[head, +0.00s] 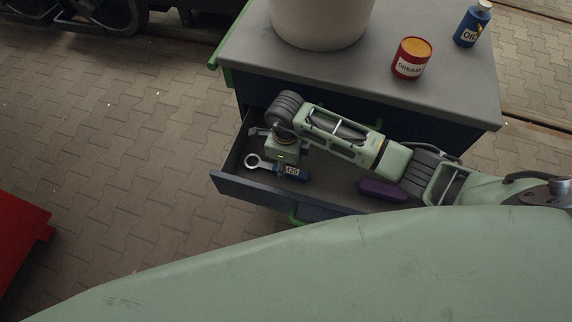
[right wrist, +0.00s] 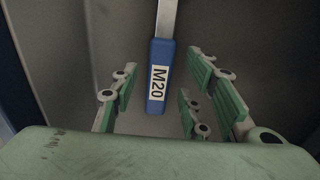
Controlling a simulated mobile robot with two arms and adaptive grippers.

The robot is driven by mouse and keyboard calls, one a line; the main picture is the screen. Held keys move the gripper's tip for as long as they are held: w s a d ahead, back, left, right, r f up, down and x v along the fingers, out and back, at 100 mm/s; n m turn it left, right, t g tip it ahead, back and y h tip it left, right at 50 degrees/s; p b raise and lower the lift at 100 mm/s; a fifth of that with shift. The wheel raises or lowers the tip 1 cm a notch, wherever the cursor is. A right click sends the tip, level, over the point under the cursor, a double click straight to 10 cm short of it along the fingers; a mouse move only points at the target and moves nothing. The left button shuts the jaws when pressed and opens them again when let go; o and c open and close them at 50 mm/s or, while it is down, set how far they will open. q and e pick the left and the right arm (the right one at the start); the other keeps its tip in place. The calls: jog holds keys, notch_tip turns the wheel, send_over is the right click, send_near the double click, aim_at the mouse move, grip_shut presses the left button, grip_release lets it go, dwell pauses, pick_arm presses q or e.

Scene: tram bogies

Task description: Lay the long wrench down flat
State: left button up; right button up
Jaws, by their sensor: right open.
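The wrench (head: 253,161) has a metal ring end and a blue handle with a white label. It is in the open drawer (head: 240,188) and appears to lie flat on its floor. In the right wrist view its blue handle (right wrist: 157,82) reads M20, with the metal shank running up out of the frame. My right gripper (head: 283,163) reaches down into the drawer over the handle and hides part of the wrench. In the right wrist view its fingers (right wrist: 162,82) are spread, with the handle between them and clear space on both sides. My left gripper is out of view.
A purple block-like object (head: 383,190) lies at the drawer's right. Above, the grey cabinet top (head: 450,100) bears a pale round container (head: 320,22), a red grease tin (head: 411,60) and a blue oil bottle (head: 472,25). A red object (head: 20,235) stands at the far left on the paving.

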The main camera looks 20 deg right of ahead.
notch_tip(320, 180, up, 11)
dwell(0.3)
jog(key=shift+f, duration=0.1)
dwell(0.4)
